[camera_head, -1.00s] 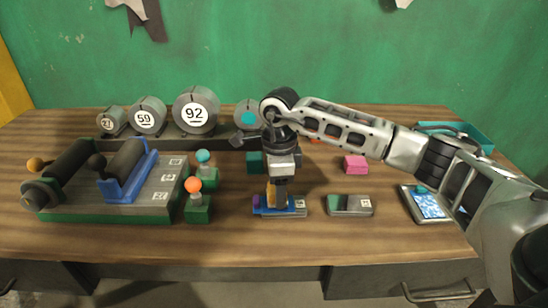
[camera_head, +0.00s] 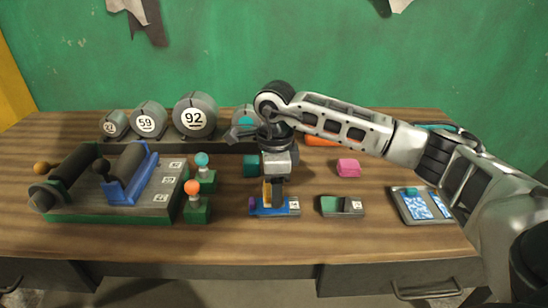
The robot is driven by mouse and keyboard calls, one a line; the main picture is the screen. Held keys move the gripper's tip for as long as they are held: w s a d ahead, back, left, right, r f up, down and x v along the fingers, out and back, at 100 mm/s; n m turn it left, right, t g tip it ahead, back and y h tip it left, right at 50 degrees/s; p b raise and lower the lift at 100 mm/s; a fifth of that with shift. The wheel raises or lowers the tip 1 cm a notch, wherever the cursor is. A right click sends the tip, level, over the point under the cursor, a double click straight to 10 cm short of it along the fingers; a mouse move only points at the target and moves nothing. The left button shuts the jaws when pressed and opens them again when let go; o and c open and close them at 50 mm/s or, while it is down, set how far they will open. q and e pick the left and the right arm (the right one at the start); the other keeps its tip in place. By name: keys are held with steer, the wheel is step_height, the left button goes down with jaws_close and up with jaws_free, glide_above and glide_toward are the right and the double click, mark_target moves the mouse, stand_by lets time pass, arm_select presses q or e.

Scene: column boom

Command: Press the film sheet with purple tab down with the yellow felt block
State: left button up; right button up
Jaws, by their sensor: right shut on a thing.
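My right gripper (camera_head: 272,187) reaches in from the right and points straight down. It is shut on the yellow felt block (camera_head: 267,193), which is upright and partly hidden by the fingers. The block's lower end is at the top of a small blue-topped device (camera_head: 288,210); I cannot tell whether it touches. The purple tab (camera_head: 252,203) of the film sheet shows at the device's left end, just left of the block. The clear film itself is hard to make out. My left gripper is not in view.
A pink block (camera_head: 348,168) sits behind. Left are an orange-knobbed stand (camera_head: 195,207) and a roller fixture (camera_head: 110,215). Numbered rolls (camera_head: 195,115) line the back.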

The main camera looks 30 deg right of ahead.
step_height(320, 180, up, 4)
steer(key=shift+f+p, duration=0.2)
steer(key=shift+p, duration=0.75)
steer(key=shift+r, duration=0.3)
